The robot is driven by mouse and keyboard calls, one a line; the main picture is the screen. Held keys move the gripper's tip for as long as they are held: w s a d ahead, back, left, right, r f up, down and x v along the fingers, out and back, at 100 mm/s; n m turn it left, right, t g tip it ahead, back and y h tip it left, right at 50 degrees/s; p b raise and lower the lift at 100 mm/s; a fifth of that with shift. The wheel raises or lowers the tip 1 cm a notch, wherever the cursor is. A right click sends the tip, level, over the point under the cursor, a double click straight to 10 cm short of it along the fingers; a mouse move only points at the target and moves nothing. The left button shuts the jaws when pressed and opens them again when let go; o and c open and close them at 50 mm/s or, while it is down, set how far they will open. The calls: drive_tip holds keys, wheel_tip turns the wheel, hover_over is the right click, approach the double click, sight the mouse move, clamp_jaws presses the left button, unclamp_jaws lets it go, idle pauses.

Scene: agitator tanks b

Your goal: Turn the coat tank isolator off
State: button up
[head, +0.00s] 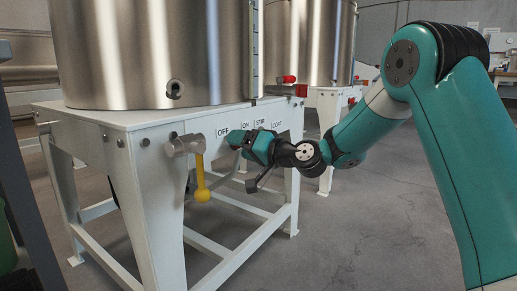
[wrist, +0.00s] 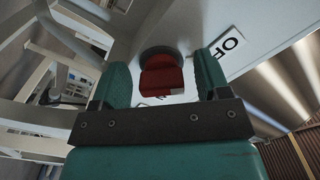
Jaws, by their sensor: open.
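The coat tank isolator's red knob (wrist: 162,76) shows in the wrist view on a dark round base. It lies between the two green fingers of my gripper (wrist: 164,70). My gripper is open, with a finger on each side of the knob; I cannot tell if either touches it. Part of an OFF label (wrist: 229,47) shows right of the fingers. In the head view my gripper (head: 238,141) is at the front panel (head: 212,122) of the white stand, by the labels OFF, ON, STIR and COAT. There it hides the knob.
A valve with a yellow lever (head: 201,180) hanging down is left of my gripper. A steel tank (head: 150,50) stands on the white stand above. A second tank (head: 318,40) with red fittings is behind. Grey floor (head: 370,220) is open to the right.

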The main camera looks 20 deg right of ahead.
drive_tip(key=v, duration=1.7)
drive_tip(key=shift+p, duration=0.3)
drive_tip(key=s+a+r+n+g+h+p, duration=0.1)
drive_tip(key=s+a+r+n+g+p, duration=0.4)
drive_tip(key=s+a+p, duration=0.35)
drive_tip(key=s+a+r+n+g+h+p, duration=0.1)
drive_tip(key=s+a+r+n+g+p, duration=0.2)
drive_tip(key=s+a+r+g+p, duration=0.35)
drive_tip(key=s+r+g+h+p, duration=0.3)
drive_tip(key=s+r+h+p, duration=0.2)
drive_tip(key=s+p, duration=0.45)
wheel_tip(320, 180, up, 36)
drive_tip(key=p, duration=3.4)
drive_tip(key=shift+s+d+n+y+p, duration=0.3)
drive_tip(key=shift+s+d+p, duration=0.1)
drive_tip(key=shift+d, duration=0.05)
